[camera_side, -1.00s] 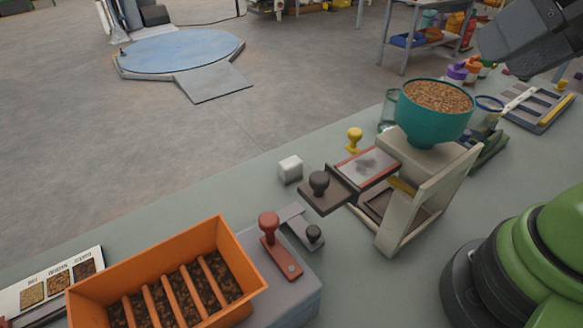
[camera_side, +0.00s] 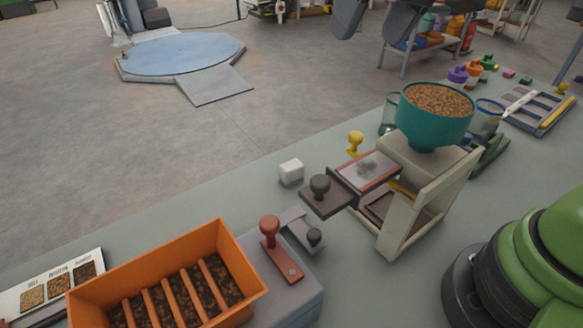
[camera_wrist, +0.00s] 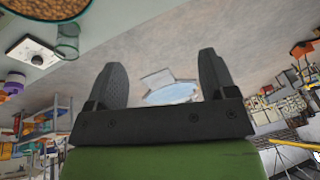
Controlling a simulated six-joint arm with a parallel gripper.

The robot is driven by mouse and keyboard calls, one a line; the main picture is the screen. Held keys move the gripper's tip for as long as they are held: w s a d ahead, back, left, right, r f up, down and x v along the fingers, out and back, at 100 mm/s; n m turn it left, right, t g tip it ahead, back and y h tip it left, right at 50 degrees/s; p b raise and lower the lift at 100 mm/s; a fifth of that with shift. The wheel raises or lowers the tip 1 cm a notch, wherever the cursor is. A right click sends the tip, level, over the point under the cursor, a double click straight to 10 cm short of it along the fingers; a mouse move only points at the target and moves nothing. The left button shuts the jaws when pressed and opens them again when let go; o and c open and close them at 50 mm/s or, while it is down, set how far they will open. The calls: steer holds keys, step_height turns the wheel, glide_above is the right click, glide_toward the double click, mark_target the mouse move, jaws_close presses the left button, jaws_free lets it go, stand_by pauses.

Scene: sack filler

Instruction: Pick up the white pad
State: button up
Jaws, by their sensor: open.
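A small white block (camera_side: 291,171), which I take as the white pad, lies on the grey-green bench in the side view. It sits left of the sack filler, near a dark knobbed plate, with nothing touching it. I cannot pick it out for certain in the wrist view. My gripper (camera_wrist: 161,68) is open and empty in the wrist view, its two dark fingers spread wide with the distant floor between them. In the side view, dark grey parts of it show at the top edge, high above and apart from the block, partly cut off.
The cream sack filler (camera_side: 430,195) carries a teal bowl of grain (camera_side: 434,117). A yellow stamp (camera_side: 355,143) stands behind the block. A red-handled stamp (camera_side: 270,230) and orange divided bin (camera_side: 165,280) are in front. Bench left of the block is clear.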

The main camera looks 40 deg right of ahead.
steer(key=w+a+f+g, duration=0.1)
steer(key=w+a+f, duration=0.1)
steer(key=w+f, duration=0.35)
steer(key=n+g, duration=0.1)
steer(key=n, duration=0.1)
glide_toward(292, 165)
steer(key=shift+g+h, duration=0.7)
steer(key=f, duration=0.2)
steer(key=w+a+f, duration=0.1)
steer(key=f, duration=0.2)
steer(key=shift+w+a+f, duration=0.25)
steer(key=shift+w+f, duration=0.05)
steer(key=shift+w, duration=0.1)
steer(key=shift+s+d+f, duration=0.1)
steer(key=shift+f, duration=1.25)
steer(key=shift+s+d+f, duration=0.1)
steer(key=shift+s+f, duration=0.05)
steer(key=shift+f, duration=1.25)
steer(key=c, duration=1)
step_height(292, 165, up, 10)
steer(key=shift+r, duration=0.1)
